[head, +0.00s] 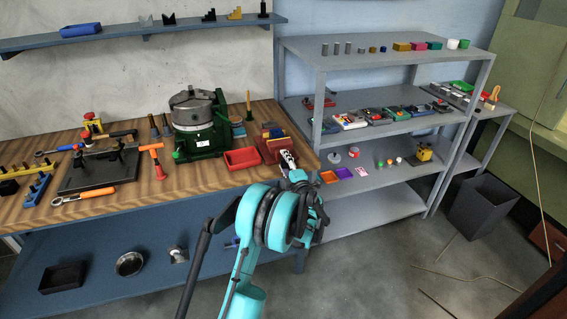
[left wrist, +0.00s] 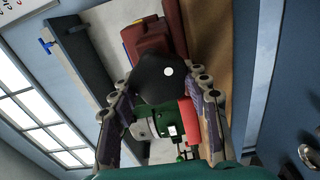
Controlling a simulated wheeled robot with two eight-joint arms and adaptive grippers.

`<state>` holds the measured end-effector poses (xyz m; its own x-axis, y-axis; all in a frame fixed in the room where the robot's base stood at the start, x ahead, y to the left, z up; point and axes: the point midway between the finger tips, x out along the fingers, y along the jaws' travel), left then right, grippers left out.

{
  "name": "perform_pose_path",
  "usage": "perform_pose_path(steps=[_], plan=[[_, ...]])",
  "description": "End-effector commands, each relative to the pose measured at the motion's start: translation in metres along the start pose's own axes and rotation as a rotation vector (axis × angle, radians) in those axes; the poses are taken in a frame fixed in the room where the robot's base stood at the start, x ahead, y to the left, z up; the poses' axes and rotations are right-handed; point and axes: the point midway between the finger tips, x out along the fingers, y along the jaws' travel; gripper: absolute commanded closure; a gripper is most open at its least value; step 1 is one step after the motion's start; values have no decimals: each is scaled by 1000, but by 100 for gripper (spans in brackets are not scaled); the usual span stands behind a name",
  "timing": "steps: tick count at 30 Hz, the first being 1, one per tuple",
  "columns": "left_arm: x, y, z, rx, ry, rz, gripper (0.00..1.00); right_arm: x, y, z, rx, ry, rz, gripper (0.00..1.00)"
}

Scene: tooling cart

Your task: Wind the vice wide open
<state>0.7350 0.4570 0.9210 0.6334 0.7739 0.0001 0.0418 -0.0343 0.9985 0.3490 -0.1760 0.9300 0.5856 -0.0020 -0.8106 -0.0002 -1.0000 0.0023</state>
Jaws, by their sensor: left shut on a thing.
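The red vice (head: 272,143) sits at the right front edge of the wooden bench, with blue and yellow pieces at its top. In the left wrist view the vice body (left wrist: 152,38) is at the top, beyond the fingers. A dark round knob or wheel (left wrist: 160,78) with a white dot faces the camera in front of it. My left gripper (head: 289,164) is at the vice's front; in its wrist view its fingers (left wrist: 165,90) stand either side of the dark round part and are shut on it. The vice's jaw gap is too small or hidden to judge. My right gripper is not in view.
A red tray (head: 242,158) and a green machine (head: 198,125) stand left of the vice. A grey shelf unit (head: 385,130) with many small things stands close on the right. Tools and a dark plate (head: 98,170) lie on the left bench. Floor ahead is open.

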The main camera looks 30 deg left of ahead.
Motion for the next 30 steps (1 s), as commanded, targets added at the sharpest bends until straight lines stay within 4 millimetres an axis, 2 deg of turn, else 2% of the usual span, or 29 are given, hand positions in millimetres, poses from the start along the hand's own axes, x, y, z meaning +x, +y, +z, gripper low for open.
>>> perform_pose_path(steps=[1,25,26,27,28,30], plan=[[-2,2,15,-13,-33,2,83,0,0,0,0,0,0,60],[-2,3,15,-11,-33,3,84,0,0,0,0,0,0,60],[-2,3,15,-12,-33,3,50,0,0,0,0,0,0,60],[-2,2,15,-12,-33,2,39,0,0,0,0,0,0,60],[-2,2,15,-13,-32,2,33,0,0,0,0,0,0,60],[-2,2,15,-14,-32,1,33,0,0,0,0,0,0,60]])
